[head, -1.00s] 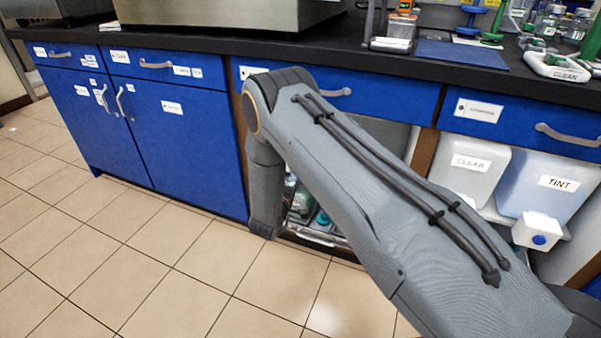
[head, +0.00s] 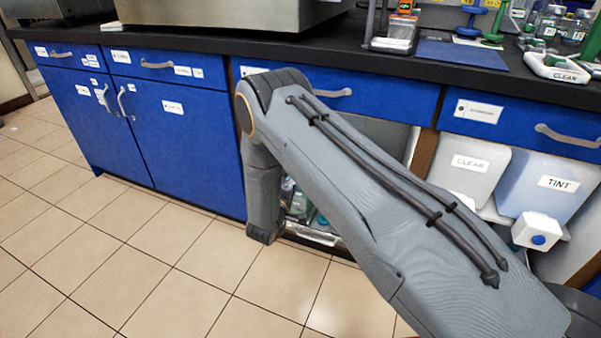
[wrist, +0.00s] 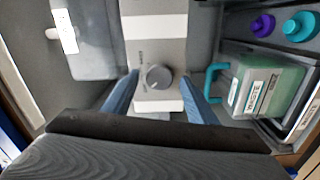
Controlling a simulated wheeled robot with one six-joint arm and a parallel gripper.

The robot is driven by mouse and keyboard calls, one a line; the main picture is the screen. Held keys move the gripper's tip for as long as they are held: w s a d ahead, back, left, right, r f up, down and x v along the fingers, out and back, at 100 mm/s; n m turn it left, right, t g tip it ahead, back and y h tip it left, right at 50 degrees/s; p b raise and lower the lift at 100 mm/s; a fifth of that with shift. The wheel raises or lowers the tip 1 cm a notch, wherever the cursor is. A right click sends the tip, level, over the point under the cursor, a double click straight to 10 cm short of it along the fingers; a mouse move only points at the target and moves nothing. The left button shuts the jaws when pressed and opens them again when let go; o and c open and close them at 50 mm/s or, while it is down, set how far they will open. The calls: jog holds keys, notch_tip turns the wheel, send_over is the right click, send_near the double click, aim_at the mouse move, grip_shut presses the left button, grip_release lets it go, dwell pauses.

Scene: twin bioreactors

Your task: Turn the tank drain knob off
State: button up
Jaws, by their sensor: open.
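In the wrist view, a round grey knob (wrist: 158,77) sits on a pale panel (wrist: 158,100), with small markings around it that I cannot read. My gripper (wrist: 159,87) is open, with one blue finger to the left of the knob and one to the right. Gaps show between the knob and both fingers, and I cannot tell how deep the fingertips reach. In the head view my gripper and the knob are hidden behind my arm, which bends down in front of the cabinet opening under the bench.
In the wrist view, a green container (wrist: 268,88) with a teal handle stands close to the right finger. A grey translucent container (wrist: 92,42) is at the left. In the head view, CLEAR (head: 468,165) and TINT (head: 548,190) tanks stand at the right. Tiled floor (head: 130,255) is free at the left.

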jog(key=p+v, duration=0.1)
jog(key=v, duration=0.5)
dwell(0.3)
